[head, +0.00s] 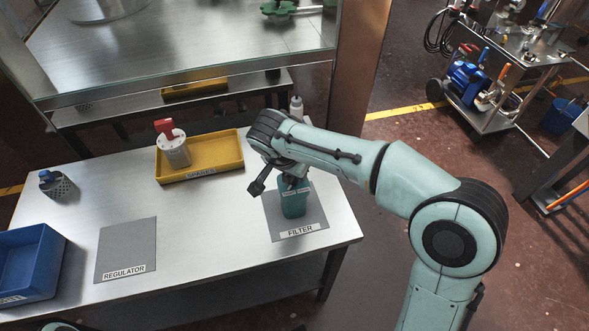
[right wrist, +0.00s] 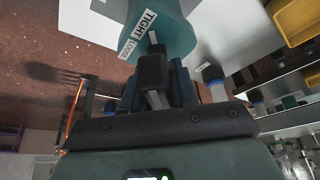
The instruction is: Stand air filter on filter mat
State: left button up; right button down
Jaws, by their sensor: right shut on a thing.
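The air filter, a teal cylinder (head: 293,204) with white labels, is upright over the grey filter mat (head: 316,213) at the table's right end. Whether its base touches the mat I cannot tell. My right gripper (head: 288,180) is shut on its top from above. In the right wrist view the filter (right wrist: 176,30) shows a "TIGHT" label, and my right gripper (right wrist: 154,62) covers part of it. The mat's "FILTER" label is visible at its front edge. My left gripper is out of view.
A yellow tray (head: 225,168) holds a white, red-handled part (head: 174,148). A bare regulator mat (head: 126,245), a blue bin (head: 28,262) and a perforated blue-topped part (head: 56,184) are to the left. A white bottle (head: 296,107) stands behind my right arm.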

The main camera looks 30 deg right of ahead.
jog(key=c, duration=0.9)
grip_release()
jog(key=shift+f, duration=0.1)
jog(key=shift+a+r, duration=0.15)
jog(key=shift+r, duration=0.35)
jog(key=p+v, duration=0.2)
jog(key=v, duration=0.9)
jog(key=shift+s+r, duration=0.1)
jog(key=shift+r, duration=0.05)
